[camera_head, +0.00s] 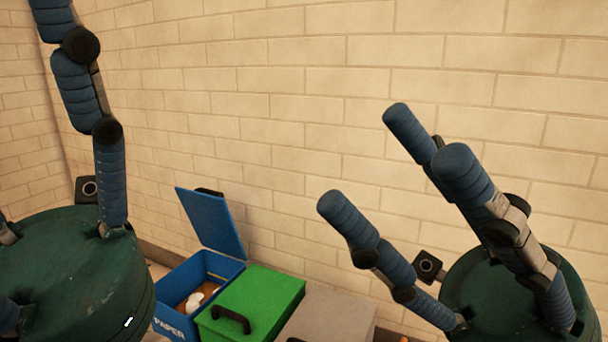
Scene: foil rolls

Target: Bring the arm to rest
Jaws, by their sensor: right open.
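My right gripper (393,162) is at the right of the head view. Its blue padded fingers are spread apart and point up and to the left, with nothing between them. My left gripper (110,185) is at the left edge. One of its fingers stands up almost straight and runs out of the top of the picture. Its other fingers are mostly cut off by the left edge, so its opening cannot be judged. No foil roll can be made out in this view.
Below and between the grippers stand a blue bin marked PAPER (170,322) with its lid (212,222) raised and pale items (194,301) inside, a green bin (258,300) and a grey bin (330,318), both closed. A pale brick wall (300,110) rises behind them.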

